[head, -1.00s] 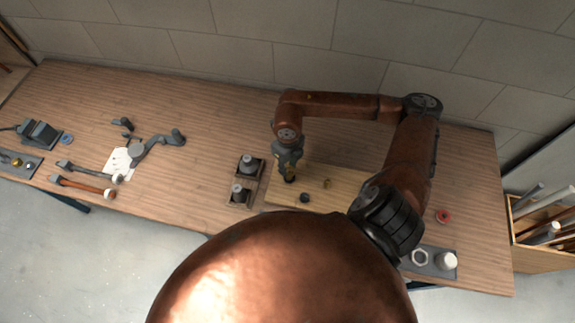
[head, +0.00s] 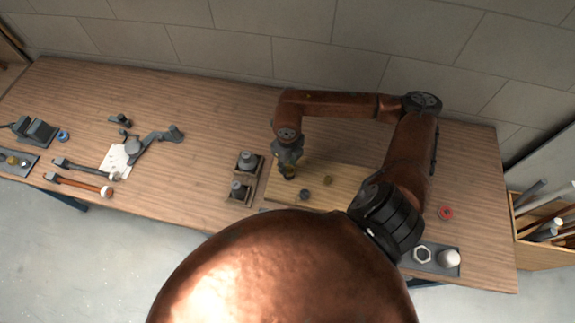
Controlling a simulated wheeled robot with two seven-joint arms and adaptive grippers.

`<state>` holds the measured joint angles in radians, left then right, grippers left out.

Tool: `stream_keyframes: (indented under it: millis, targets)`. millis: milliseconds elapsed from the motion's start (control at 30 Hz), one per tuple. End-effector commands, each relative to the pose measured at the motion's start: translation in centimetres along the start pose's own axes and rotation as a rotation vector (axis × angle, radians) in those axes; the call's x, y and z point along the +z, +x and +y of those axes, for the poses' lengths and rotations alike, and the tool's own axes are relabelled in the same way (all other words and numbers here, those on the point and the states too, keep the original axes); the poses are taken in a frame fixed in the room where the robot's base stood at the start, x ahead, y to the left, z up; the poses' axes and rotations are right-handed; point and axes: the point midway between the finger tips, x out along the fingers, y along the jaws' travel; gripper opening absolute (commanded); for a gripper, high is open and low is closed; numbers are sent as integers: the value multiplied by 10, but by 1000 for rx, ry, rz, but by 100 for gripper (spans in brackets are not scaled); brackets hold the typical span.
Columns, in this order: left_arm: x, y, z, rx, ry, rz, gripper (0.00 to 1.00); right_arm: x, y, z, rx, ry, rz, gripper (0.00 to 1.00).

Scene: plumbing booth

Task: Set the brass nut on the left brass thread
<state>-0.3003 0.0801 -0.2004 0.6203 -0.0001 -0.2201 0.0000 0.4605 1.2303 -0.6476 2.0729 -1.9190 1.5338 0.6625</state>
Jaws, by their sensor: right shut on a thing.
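My right gripper (head: 288,170) points down over the left part of the light wooden board (head: 345,197). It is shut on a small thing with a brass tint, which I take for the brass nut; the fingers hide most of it. The left brass thread is not clearly visible; it may be hidden below this gripper. I cannot tell whether the nut touches a thread. Another brass-coloured fitting (head: 328,181) stands on the board to the right, apart from the gripper. A dark fitting (head: 305,194) stands nearer the front. My left gripper is not in view.
Left of the board stands a wooden holder with two grey fittings (head: 246,162). Wrenches (head: 78,185) and a vise (head: 38,130) are far left.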

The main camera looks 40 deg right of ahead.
Motion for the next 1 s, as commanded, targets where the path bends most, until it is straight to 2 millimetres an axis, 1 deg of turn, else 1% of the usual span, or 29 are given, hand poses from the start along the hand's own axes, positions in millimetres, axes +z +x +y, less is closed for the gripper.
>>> stream_keyframes:
  millis: [100,167,400,500,600,767,800,1000]
  targets:
    - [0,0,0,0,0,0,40,0,0,0,0,14,0,1]
    - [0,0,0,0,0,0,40,0,0,0,0,57,0,1]
    - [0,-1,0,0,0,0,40,0,2,1,1,379,3,1]
    - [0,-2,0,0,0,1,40,0,3,0,1,462,2,1]
    - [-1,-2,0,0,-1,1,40,0,3,0,1,492,3,1]
    - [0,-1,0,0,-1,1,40,-1,3,1,1,491,4,1]
    - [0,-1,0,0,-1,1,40,-1,3,1,1,491,4,28]
    - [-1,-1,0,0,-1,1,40,0,3,0,1,490,3,41]
